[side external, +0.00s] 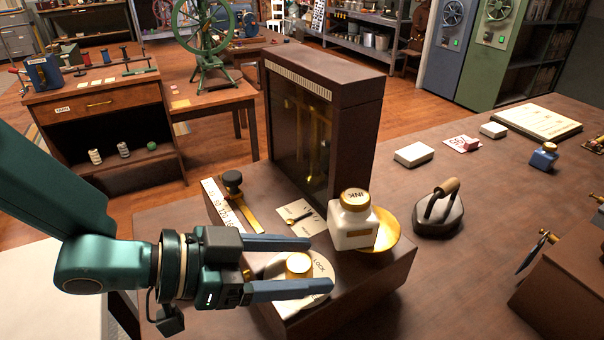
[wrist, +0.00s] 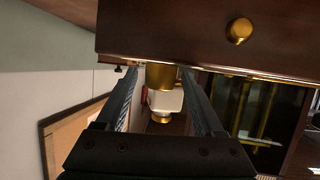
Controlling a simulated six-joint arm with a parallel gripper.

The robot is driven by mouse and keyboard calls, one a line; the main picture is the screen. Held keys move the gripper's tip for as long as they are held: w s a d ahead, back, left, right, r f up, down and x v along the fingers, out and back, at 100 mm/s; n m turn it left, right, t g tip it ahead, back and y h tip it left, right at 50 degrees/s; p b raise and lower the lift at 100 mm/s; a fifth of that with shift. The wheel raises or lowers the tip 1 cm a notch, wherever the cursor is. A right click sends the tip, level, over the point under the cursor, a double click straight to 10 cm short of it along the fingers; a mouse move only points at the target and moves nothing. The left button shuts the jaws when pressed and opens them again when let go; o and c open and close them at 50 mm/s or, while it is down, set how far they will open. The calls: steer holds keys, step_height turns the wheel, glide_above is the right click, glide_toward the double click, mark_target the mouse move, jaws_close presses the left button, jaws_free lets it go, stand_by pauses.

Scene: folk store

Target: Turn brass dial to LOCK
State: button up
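The brass dial (side external: 298,265) stands as a short knob on a pale round plate (side external: 322,268) lettered LOCK, on the front of the dark wooden base. My gripper (side external: 316,265) is open, with one finger on each side of the dial. In the wrist view the brass dial (wrist: 160,76) shows between the two fingers (wrist: 159,70), with a narrow gap on each side. The near finger hides part of the plate, and I cannot read where the dial points.
A glass-fronted wooden case (side external: 327,120) rises behind. A brass slide with a dark knob (side external: 233,182) is to the left. A flat iron (side external: 438,212) sits right.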

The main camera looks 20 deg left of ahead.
jaws_close()
steer(key=shift+n+t+y, duration=0.4)
steer(key=shift+t, duration=0.1)
steer(key=shift+s+d+n+t+y, duration=0.15)
steer(key=shift+n+t+y, duration=0.9)
steer(key=shift+n, duration=0.35)
steer(key=shift+n+t+y, duration=0.55)
steer(key=shift+n+y, duration=0.25)
steer(key=shift+y, duration=0.15)
steer(key=shift+n+y, duration=0.4)
steer(key=shift+o, duration=0.3)
jaws_free()
